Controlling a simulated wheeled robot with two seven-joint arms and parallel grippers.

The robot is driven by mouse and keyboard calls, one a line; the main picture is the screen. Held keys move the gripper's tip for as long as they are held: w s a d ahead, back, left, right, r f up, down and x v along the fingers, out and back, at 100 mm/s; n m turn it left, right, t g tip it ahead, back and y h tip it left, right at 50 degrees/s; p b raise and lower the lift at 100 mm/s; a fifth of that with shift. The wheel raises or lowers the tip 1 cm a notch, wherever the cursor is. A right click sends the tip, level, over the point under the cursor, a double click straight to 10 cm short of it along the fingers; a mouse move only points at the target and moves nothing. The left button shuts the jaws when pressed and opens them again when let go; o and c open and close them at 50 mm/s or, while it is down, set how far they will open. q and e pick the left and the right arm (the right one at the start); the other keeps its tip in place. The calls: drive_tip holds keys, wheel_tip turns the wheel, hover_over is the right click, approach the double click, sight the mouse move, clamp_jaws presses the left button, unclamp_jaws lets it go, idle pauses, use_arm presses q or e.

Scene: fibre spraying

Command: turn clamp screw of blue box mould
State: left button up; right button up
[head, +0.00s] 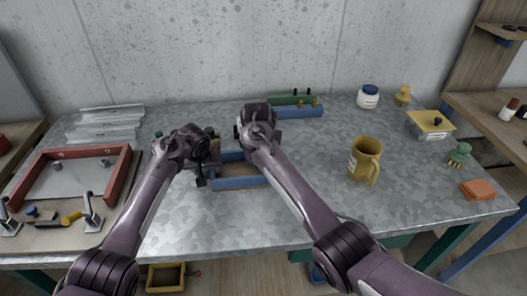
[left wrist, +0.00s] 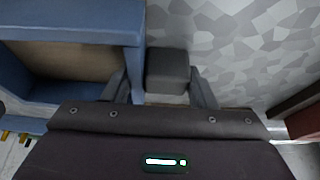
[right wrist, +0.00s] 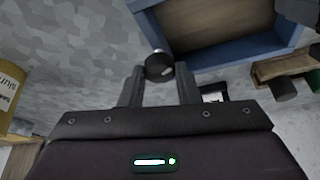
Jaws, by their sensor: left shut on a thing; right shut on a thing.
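The blue box mould (head: 240,183) lies in the middle of the metal table, partly hidden by my arms; its blue wall and light brown inside show in the left wrist view (left wrist: 70,20) and the right wrist view (right wrist: 240,50). My left gripper (head: 208,150) is at the mould's left end, shut on a dark grey block (left wrist: 168,68) beside the blue wall. My right gripper (head: 243,128) is at the mould's far side, shut on a dark round knob (right wrist: 158,66), which looks like the clamp screw. The fingertips are hard to see in the head view.
A red-framed tray (head: 128,175) lies at the left, below stacked clear strips (head: 105,125). Green and blue bars (head: 298,112) lie behind the mould. A yellow mug (head: 364,160) stands to the right, with a white jar (head: 368,96) behind it.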

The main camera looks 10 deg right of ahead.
drive_tip(key=m, duration=0.2)
drive_tip(key=m+h, duration=0.1)
drive_tip(key=m, duration=0.1)
drive_tip(key=shift+w+a+m+g, duration=0.1)
drive_tip(key=shift+a+m+g, duration=0.05)
drive_tip(key=shift+m+g, duration=0.2)
drive_tip(key=m+h, duration=0.1)
drive_tip(key=m, duration=0.1)
drive_tip(key=m+g, duration=0.1)
drive_tip(key=m, duration=0.1)
drive_tip(key=shift+w+m+g+h, duration=0.1)
drive_tip(key=shift+m+g+h, duration=0.15)
drive_tip(key=shift+h, duration=0.15)
drive_tip(key=shift+m, duration=0.3)
drive_tip(key=o, duration=1)
wheel_tip(320, 180, up, 10)
